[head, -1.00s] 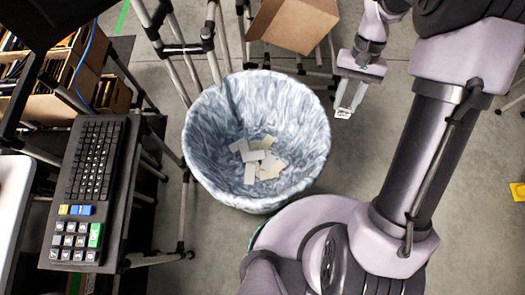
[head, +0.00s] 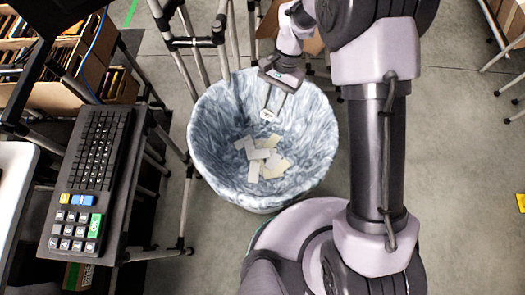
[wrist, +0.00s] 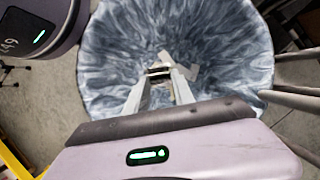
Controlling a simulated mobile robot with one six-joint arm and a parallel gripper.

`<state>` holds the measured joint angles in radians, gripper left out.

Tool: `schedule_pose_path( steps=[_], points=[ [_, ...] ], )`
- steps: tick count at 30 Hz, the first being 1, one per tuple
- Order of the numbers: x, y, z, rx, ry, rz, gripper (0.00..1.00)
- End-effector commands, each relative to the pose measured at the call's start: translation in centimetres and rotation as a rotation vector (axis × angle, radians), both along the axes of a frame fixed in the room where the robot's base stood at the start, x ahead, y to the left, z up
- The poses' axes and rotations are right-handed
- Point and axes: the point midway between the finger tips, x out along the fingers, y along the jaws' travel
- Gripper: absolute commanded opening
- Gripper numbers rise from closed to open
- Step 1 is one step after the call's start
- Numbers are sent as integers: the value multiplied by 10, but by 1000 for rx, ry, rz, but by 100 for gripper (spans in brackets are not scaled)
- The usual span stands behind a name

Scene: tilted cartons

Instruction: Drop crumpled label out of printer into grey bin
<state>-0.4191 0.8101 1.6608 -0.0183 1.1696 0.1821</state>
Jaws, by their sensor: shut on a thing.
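The grey bin (head: 203,150) is a round tub with a mottled blue-grey inside, standing on the floor in the middle of the head view. Several flat pale paper pieces (head: 262,160) lie at its bottom. My gripper (head: 269,112) is over the bin's far part, pointing down into it. It is shut on the crumpled label (head: 267,116), a small white piece with dark print at the fingertips. In the wrist view, the fingers (wrist: 160,78) hold the label (wrist: 159,70) above the bin's inside (wrist: 115,60). The printer cannot be made out.
A black keyboard (head: 95,160) stands on a stand at the left. Cartons of files (head: 60,55) are behind it. Metal tube legs (head: 190,42) rise close behind the bin. The grey floor (head: 460,150) at the right is mostly clear.

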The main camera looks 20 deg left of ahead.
Motion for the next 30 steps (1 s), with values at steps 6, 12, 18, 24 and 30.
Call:
schedule_pose_path(
  steps=[6, 12, 18, 24, 30],
  points=[
    [0, -1, -40, -1, 0, 1, 0],
    [0, -1, -53, 0, -1, 1, 0],
    [0, -1, -51, 0, -1, 1, 36],
    [0, -1, -51, 0, 0, 1, 55],
    [1, -1, -50, 0, -1, 2, 55]
  ],
)
